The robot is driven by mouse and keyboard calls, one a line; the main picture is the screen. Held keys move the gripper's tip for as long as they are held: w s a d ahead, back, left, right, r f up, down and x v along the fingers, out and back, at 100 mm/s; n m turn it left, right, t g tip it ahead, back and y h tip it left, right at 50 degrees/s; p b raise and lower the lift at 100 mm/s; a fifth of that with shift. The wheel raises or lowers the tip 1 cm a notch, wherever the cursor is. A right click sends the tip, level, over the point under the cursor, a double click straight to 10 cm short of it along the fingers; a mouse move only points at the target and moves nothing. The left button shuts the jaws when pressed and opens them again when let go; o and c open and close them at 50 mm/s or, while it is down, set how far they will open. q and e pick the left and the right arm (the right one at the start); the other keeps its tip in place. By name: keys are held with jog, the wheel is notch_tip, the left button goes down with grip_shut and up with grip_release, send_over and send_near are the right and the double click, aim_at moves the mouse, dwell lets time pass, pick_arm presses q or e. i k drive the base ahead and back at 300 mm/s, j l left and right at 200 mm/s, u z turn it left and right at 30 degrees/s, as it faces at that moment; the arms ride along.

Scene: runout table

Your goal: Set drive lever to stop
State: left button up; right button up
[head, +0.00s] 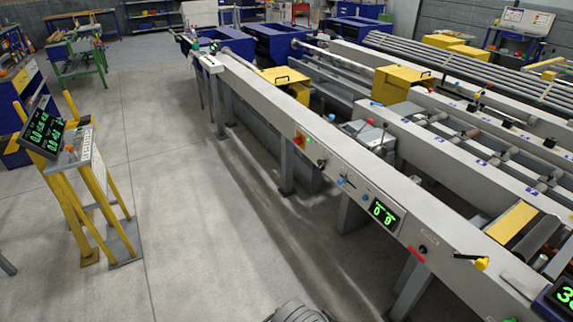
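The long grey runout table (255,91) runs from the upper left to the lower right. Its front side carries several controls. A small blue-tipped lever (341,181) sits left of a green-lit display (383,213). A black knob or lever (321,163) sits further up the side. A black handle with a yellow end (475,260) stands out near the lower right, by a red label (417,254). I cannot tell which one is the drive lever, nor read its setting. Neither of my grippers is in view.
A yellow-legged stand with a green-lit display (44,131) stands at the left. The grey floor (185,190) between it and the table is clear. Yellow boxes (397,84) and rollers lie beyond the front rail. Blue bins (271,43) stand at the far end.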

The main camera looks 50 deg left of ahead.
aim_at(321, 163)
jog(key=u, duration=1.35)
jog(key=i, duration=2.2)
